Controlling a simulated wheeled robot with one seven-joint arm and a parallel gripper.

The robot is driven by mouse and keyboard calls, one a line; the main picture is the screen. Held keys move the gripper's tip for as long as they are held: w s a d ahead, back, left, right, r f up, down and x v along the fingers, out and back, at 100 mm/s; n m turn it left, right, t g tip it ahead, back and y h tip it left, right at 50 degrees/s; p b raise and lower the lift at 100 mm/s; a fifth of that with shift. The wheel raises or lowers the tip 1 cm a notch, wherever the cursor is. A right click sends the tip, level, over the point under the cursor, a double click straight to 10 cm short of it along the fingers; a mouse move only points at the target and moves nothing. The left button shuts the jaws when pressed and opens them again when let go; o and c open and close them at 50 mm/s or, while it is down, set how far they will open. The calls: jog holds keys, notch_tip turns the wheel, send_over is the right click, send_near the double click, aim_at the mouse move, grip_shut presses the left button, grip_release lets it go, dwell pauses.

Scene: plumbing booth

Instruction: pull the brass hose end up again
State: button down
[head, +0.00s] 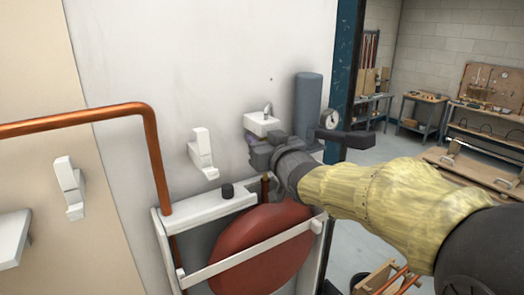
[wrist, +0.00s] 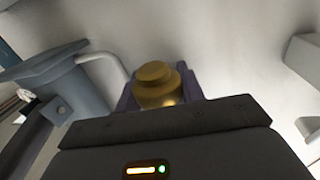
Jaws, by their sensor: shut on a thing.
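The brass hose end (wrist: 156,84) shows in the wrist view as a round, stepped gold piece between the two fingers. My gripper (head: 264,153) is shut on it, with a finger on either side. In the head view my gripper hides the hose end. A short copper-brown upright piece (head: 265,188) shows just below my gripper, above the red rounded tank (head: 262,247). I cannot tell whether it joins the hose end, or whether the hose end is seated in anything.
White brackets (head: 203,152) project from the wall.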

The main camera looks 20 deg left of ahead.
jog(key=c, duration=1)
grip_release()
jog(key=shift+r, duration=0.4)
jog(key=shift+o, duration=0.6)
jog(key=shift+f, duration=0.1)
jog(key=shift+s+d+f+b, duration=0.15)
jog(key=shift+s+d+b, duration=0.15)
jog(key=shift+s+b, duration=0.1)
jog(key=b+v, duration=0.4)
jog(key=v, duration=1.2)
jog(key=shift+d+b, duration=0.2)
jog(key=shift+b, duration=0.2)
jog(key=shift+s, duration=0.15)
